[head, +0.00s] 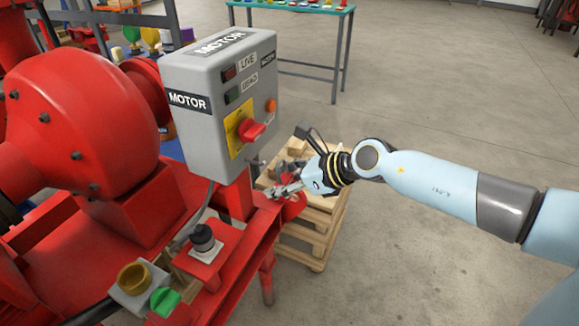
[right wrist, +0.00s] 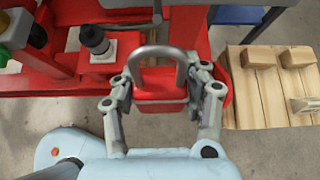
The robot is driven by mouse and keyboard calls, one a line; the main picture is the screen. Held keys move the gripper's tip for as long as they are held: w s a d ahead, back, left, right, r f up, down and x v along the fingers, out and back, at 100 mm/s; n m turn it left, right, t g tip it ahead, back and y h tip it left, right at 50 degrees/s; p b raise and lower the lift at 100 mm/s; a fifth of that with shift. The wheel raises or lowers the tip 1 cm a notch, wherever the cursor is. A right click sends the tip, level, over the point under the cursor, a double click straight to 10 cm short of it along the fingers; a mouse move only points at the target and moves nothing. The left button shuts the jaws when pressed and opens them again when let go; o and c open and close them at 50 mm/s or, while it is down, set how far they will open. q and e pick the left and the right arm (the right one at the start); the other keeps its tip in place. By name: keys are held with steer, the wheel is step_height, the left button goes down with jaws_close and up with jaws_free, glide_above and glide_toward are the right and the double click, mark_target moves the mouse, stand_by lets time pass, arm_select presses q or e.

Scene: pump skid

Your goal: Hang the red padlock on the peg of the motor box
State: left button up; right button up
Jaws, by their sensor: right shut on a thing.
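The red padlock (right wrist: 160,86) is between the fingers of my right gripper (right wrist: 163,92) in the right wrist view. Its grey shackle (right wrist: 157,52) points up, with its loop toward the far side. In the head view my right gripper (head: 284,184) is just right of and below the motor box (head: 200,135), and the padlock is hard to tell apart from the red frame there. The grey motor box has a red switch on a yellow plate. A small grey part (head: 256,164) by its lower right corner may be the peg; I cannot tell. My left gripper is not in view.
The red skid frame (head: 243,250) lies under and left of my right gripper. A wooden pallet stack (head: 320,232) stands just behind and below. A black-knobbed valve (head: 203,239) and a green knob (head: 164,301) sit in front. A table (head: 300,10) stands far back.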

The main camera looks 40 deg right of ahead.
steer(key=w+a+f+b, duration=0.1)
steer(key=w+a+b, duration=0.1)
steer(key=w, duration=0.3)
steer(key=shift+w+a+f, duration=0.15)
steer(key=shift+w, duration=0.2)
stand_by(0.3)
stand_by(0.5)
steer(key=o, duration=1.4)
steer(key=shift+c, duration=0.2)
steer(key=shift+s, duration=0.15)
steer(key=v, duration=1.1)
steer(key=shift+s+r, duration=0.25)
steer(key=shift+s, duration=0.05)
